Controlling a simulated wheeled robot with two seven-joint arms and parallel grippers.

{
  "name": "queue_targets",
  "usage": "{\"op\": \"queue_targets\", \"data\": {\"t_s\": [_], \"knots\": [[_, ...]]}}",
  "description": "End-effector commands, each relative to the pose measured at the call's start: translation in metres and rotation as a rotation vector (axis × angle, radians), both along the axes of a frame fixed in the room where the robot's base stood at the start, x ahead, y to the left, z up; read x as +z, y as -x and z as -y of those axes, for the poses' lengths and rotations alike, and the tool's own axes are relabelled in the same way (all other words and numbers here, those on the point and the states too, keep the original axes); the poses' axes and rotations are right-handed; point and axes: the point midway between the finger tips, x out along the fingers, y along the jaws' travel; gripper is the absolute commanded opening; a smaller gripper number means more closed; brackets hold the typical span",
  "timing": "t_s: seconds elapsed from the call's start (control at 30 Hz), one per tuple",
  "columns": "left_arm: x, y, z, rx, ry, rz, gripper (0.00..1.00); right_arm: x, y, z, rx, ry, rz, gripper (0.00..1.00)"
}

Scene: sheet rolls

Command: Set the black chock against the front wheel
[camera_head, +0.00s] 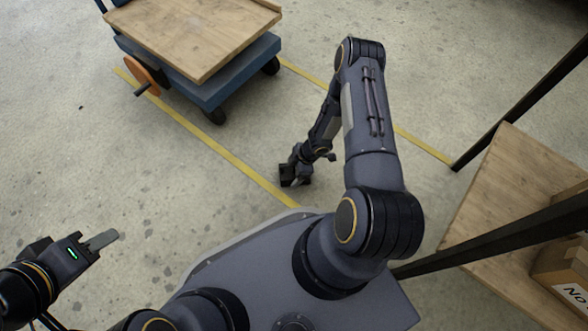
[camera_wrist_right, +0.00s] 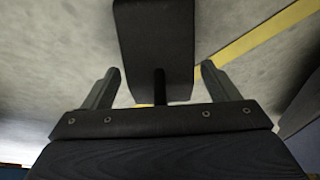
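The black chock (camera_wrist_right: 155,40) is a dark block with a thin black stem in the right wrist view, just beyond my right gripper (camera_wrist_right: 160,68). The two fingers stand wide apart, with the stem between them and neither finger touching it. In the head view my right gripper (camera_head: 298,168) is low near the floor, beside the yellow line; the chock is hard to tell from it there. The blue cart (camera_head: 235,75) has a black wheel (camera_head: 216,115) at its near corner and another (camera_head: 270,66) at right. My left gripper (camera_head: 103,239) is empty, seen side-on at lower left.
An orange disc (camera_head: 143,76) sticks out at the cart's left. Yellow lines (camera_head: 220,150) cross the concrete floor. A wooden shelf (camera_head: 490,190) with black posts and a cardboard box (camera_head: 565,268) stands at right. The floor between cart and gripper is clear.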

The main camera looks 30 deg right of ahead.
Motion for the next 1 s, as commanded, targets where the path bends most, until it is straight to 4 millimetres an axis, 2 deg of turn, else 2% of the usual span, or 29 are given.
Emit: {"op": "queue_targets", "data": {"t_s": [0.37, 0.47, 0.8, 1.0], "knots": [[0.002, 0.000, 0.000, 0.000, 0.000, 0.000, 0.36, 0.005, 0.000, 0.001, 0.001, 0.000, 0.000, 0.85], [0.010, 0.000, 0.000, 0.000, 0.000, 0.000, 0.36, 0.019, 0.002, 0.005, 0.001, 0.002, 0.001, 0.85], [0.045, 0.000, 0.000, 0.000, 0.000, 0.000, 0.36, 0.087, 0.012, 0.030, 0.001, 0.002, 0.002, 0.85], [0.056, 0.000, 0.000, 0.000, 0.000, 0.000, 0.36, 0.109, 0.016, 0.040, 0.001, 0.000, 0.000, 0.85]]}}
